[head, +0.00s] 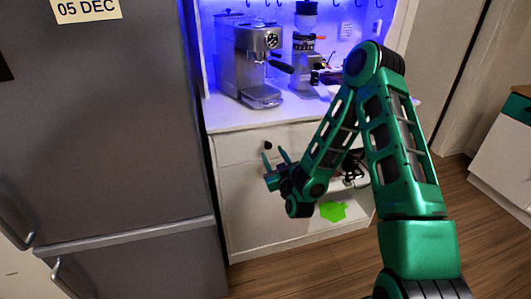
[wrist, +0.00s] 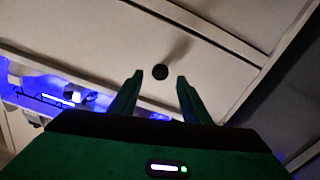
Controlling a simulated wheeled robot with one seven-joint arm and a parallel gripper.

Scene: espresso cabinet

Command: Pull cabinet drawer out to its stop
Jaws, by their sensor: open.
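The white cabinet drawer (head: 238,149) sits just under the counter, and its front looks flush with the cabinet. Its small dark round knob (head: 268,145) shows just above my gripper (head: 274,158) in the head view. In the wrist view the drawer front (wrist: 205,62) runs diagonally, and the knob (wrist: 160,72) appears between and slightly beyond the fingertips of my gripper (wrist: 158,78). The fingers are apart and nothing is held. I see no contact with the knob. The right part of the drawer front is hidden behind my arm in the head view.
An espresso machine (head: 255,62) and a grinder (head: 304,50) stand on the white counter (head: 228,112). A grey fridge (head: 105,130) stands close on the left. A green splat-shaped patch (head: 333,211) shows low in the cabinet. Wooden floor (head: 310,268) is clear in front.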

